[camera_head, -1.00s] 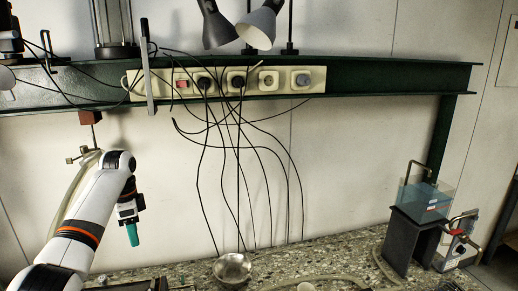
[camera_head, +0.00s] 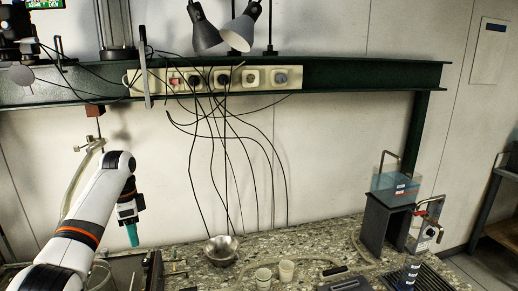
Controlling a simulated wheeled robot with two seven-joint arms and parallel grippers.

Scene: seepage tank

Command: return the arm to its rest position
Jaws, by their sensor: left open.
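My left arm comes in from the lower left, white with black joints and an orange ring. My left gripper (camera_head: 133,236) hangs from it, pointing down, with teal fingertips above the left part of the stone-patterned bench (camera_head: 200,279). It is open and I see nothing between its fingers. It is apart from the metal bowl (camera_head: 221,250), which stands to its right on the bench. My right gripper is not in view.
A water tank (camera_head: 397,186) sits on a black stand (camera_head: 386,222) at right, beside a pump unit (camera_head: 425,233). Black cables hang from the power strip (camera_head: 215,79). A hose loops at left behind my arm.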

